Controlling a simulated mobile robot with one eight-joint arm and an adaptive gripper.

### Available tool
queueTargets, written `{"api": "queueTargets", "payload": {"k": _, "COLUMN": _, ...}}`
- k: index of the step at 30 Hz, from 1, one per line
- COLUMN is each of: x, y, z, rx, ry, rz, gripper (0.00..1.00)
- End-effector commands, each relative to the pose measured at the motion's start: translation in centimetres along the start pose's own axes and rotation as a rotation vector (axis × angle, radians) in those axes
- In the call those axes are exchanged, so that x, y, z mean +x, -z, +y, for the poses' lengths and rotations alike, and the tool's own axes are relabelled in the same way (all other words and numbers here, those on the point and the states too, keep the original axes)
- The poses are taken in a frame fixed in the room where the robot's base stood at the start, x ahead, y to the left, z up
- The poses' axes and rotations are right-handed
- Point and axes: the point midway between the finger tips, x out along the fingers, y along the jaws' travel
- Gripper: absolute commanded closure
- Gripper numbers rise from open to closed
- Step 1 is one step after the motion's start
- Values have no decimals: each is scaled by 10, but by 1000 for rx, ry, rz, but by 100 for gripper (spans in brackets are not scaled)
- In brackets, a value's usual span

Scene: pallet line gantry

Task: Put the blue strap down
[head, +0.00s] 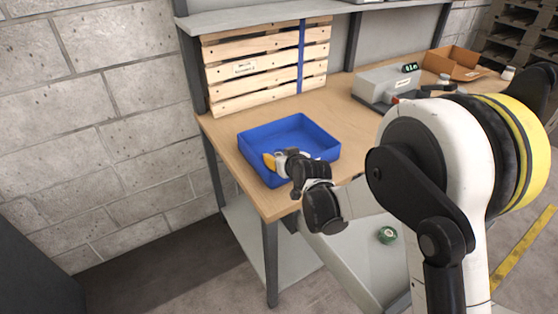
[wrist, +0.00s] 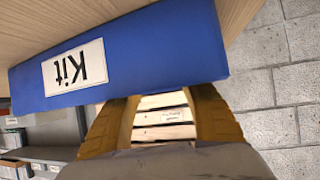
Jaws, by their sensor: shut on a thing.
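My gripper (head: 275,161) is low at the front-left of the open blue tray (head: 318,133), with a yellow finger showing over the tray's inside. In the wrist view, the tray's blue wall (wrist: 195,45) carries an upside-down "Kit" label. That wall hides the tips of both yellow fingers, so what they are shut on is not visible. A blue strap in the gripper cannot be told apart from the blue tray. A blue band (head: 302,55) runs down the slatted wooden pallet behind the tray.
The tray sits on a wooden bench (head: 232,150) near its left end. A grey machine (head: 386,84) and a brown cardboard box (head: 452,62) stand to the right. A green roll (head: 387,235) lies lower down. Bare bench shows around the tray.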

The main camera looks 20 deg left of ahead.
Motion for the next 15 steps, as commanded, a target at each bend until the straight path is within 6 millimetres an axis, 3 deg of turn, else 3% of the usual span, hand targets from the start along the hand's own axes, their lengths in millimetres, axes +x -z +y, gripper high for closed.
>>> {"api": "queueTargets", "payload": {"k": 15, "x": 4, "y": -7, "z": 0, "rx": 0, "ry": 0, "rz": 0, "gripper": 83}}
